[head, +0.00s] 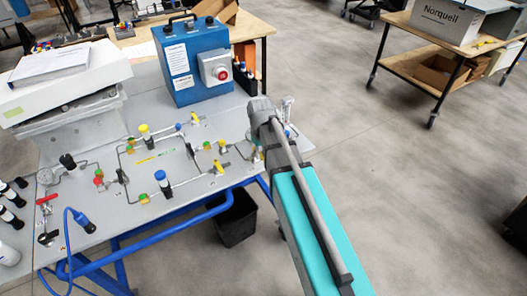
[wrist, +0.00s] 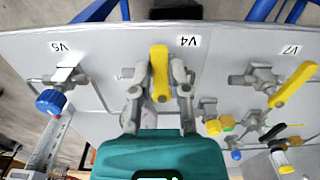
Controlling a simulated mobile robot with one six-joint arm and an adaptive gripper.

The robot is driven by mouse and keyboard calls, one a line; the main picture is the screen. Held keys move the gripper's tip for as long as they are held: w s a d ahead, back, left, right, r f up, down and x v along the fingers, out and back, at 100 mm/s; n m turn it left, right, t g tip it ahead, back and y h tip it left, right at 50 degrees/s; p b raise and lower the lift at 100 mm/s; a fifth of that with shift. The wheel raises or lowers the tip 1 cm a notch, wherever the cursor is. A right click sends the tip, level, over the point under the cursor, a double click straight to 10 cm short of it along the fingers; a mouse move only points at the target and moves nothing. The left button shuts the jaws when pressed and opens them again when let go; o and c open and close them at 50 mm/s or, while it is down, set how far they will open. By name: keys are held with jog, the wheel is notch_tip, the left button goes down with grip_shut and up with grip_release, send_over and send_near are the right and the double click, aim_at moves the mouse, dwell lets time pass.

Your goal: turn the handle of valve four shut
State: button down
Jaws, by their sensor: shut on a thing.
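The yellow handle of valve four (wrist: 159,66) is in the middle of the wrist view, beside the white V4 label (wrist: 189,41). It runs up and down in that picture. My gripper (wrist: 160,88) has one finger on each side of the handle and is shut on it. The valve body is mostly hidden behind the fingers and the handle. In the head view my arm reaches over the right end of the grey panel (head: 120,222); my fingertips and valve four cannot be made out there.
In the wrist view, V5 with a blue knob (wrist: 50,102) is at left and V7 with a slanted yellow handle (wrist: 293,85) at right. Pipes and small fittings lie nearby. In the head view a blue box with a red button (head: 193,62) stands behind the pipework.

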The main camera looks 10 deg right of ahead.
jog(key=shift+w+a+m, duration=0.15)
jog(key=shift+m, duration=0.15)
jog(key=c, duration=0.7)
grip_release()
jog(key=shift+o, duration=0.5)
